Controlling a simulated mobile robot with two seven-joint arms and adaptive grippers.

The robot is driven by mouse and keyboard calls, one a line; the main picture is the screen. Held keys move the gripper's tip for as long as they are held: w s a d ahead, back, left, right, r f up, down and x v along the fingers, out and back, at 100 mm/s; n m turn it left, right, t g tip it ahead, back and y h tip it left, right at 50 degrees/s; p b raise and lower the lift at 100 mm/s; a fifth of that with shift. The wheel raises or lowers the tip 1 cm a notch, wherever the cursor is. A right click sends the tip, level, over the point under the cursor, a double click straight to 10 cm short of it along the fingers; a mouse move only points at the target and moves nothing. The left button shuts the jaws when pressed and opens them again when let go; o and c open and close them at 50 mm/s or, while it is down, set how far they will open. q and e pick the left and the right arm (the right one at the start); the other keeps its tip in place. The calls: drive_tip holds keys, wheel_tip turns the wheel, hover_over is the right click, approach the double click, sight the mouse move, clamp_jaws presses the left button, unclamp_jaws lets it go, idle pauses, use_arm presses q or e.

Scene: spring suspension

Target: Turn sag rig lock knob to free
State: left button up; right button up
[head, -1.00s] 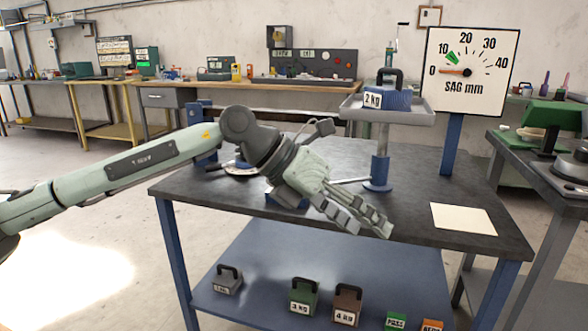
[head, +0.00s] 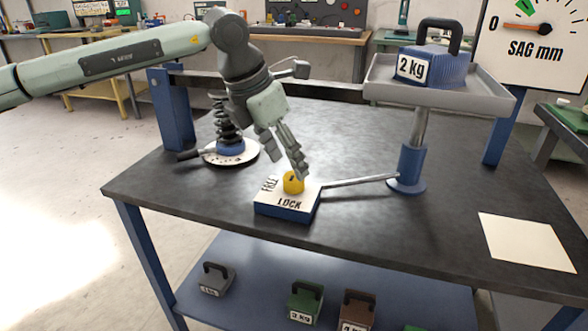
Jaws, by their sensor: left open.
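The yellow lock knob (head: 293,183) stands on a small blue and white block (head: 288,204) marked FREE and LOCK on the dark bench. My left gripper (head: 287,166) is open and points down from above, its fingertips close to the knob. One finger overlaps the knob's top in the picture; I cannot tell whether it touches. The knob's pointer direction is hard to read. A metal rod (head: 360,180) runs from the block towards the blue post of the weight tray (head: 440,92). My right gripper is out of view.
A blue 2 kg weight (head: 436,66) sits on the tray. A black spring (head: 228,120) stands on a round dial base left of the gripper. The gauge (head: 535,40) needle points near 0. White paper (head: 526,241) lies at right; more weights are on the lower shelf.

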sight(294, 176)
use_arm(q)
drive_tip(key=x, duration=0.4)
drive_tip(key=shift+d+f, duration=0.15)
drive_tip(key=shift+f, duration=0.15)
drive_tip(key=shift+w+f, duration=0.2)
drive_tip(key=shift+f, duration=0.05)
drive_tip(key=c, duration=1.2)
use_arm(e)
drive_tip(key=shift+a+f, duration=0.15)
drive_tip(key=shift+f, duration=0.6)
